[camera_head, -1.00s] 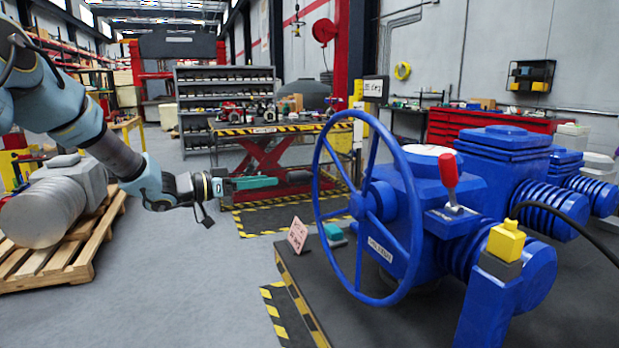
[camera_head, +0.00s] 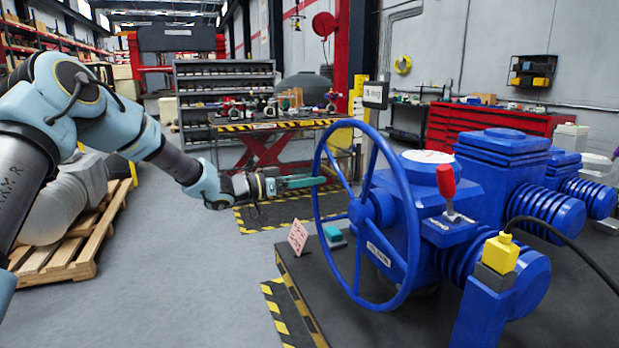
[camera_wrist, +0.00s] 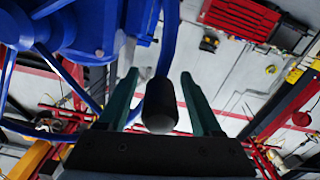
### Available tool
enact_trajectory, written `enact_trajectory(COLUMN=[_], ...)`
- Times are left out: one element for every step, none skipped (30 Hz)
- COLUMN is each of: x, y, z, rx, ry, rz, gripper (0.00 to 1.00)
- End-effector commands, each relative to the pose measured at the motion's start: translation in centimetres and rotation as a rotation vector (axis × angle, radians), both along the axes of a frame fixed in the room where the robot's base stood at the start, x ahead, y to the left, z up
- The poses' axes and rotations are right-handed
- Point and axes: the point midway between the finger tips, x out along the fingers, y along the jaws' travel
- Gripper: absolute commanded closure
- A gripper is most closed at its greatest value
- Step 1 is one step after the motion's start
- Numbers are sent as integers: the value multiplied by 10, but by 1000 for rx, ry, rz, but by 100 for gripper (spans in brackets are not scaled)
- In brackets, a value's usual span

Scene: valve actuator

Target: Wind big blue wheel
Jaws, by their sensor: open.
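The big blue wheel (camera_head: 408,225) stands upright on the blue valve actuator (camera_head: 400,195) right of centre in the head view. A gap shows on both sides of the knob. In the head view the knob is hidden behind my fingers.
A red lever (camera_head: 446,182) and a yellow-capped post (camera_head: 501,253) stand right of the wheel. A small sign (camera_head: 298,236) and a teal block (camera_head: 334,237) sit on the dark platform below it. Open floor lies left; a pallet (camera_head: 85,262) is at far left.

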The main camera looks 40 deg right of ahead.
Motion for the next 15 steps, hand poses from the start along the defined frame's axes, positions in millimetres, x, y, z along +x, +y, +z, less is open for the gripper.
enact_trajectory(x=[0,0,0,0,0,0,0,0,0,0,0,0,0,0,0], y=[-1,-1,-1,-1,-1,0,0,0,0,0,0,0,0,0,0], z=[0,0,0,0,0,0,0,0,0,0,0,0,0,0,0], rx=[0,0,0,0,0,0,0,0,0,0,0,0,0,0,0], ry=[0,0,0,0,0,0,0,0,0,0,0,0,0,1,0], rz=[0,0,0,0,0,0,0,0,0,0,0,0,0,0,0], gripper=[34,34,34,34,34,34,36,39,44,47,51,55,58,62,66])
